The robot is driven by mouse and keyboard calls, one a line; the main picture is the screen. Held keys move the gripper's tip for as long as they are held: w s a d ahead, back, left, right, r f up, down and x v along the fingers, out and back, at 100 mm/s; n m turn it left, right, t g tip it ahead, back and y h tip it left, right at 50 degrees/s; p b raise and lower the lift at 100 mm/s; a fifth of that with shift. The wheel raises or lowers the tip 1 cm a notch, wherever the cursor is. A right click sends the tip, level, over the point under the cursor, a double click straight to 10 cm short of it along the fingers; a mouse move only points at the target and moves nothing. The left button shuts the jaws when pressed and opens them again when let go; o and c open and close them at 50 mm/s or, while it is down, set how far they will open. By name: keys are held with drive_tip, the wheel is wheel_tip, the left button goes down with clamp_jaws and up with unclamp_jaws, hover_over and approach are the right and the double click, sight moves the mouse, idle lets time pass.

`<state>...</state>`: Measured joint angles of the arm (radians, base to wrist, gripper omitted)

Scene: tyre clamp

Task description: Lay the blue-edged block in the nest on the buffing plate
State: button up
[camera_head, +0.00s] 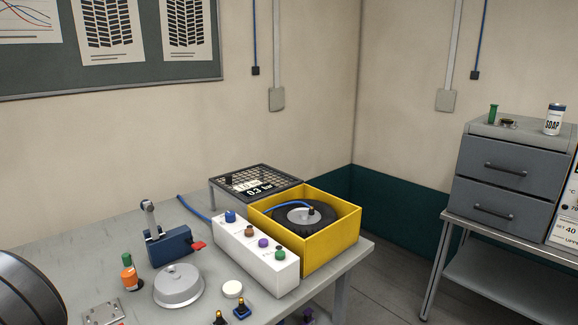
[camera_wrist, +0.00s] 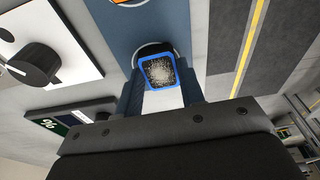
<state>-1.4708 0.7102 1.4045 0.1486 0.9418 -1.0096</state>
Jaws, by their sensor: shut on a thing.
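The blue-edged block (camera_wrist: 160,72) has a grey, speckled, rough middle and a bright blue rim. In the wrist view it sits between the fingers of my gripper (camera_wrist: 164,88), which is shut on it. A dark round shape lies just behind the block, partly covered by it. I cannot make out the buffing plate or its nest for sure in either view. The head view does not show my gripper or the block.
In the head view, the grey table (camera_head: 130,262) bears a white button box (camera_head: 256,256), a yellow box (camera_head: 333,248) with a tyre, a blue lever clamp (camera_head: 170,246) and a round grey disc (camera_head: 178,286). A drawer cabinet (camera_head: 508,165) stands right.

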drive_tip(key=shift+r, duration=2.75)
drive_tip(key=shift+w+d, duration=0.1)
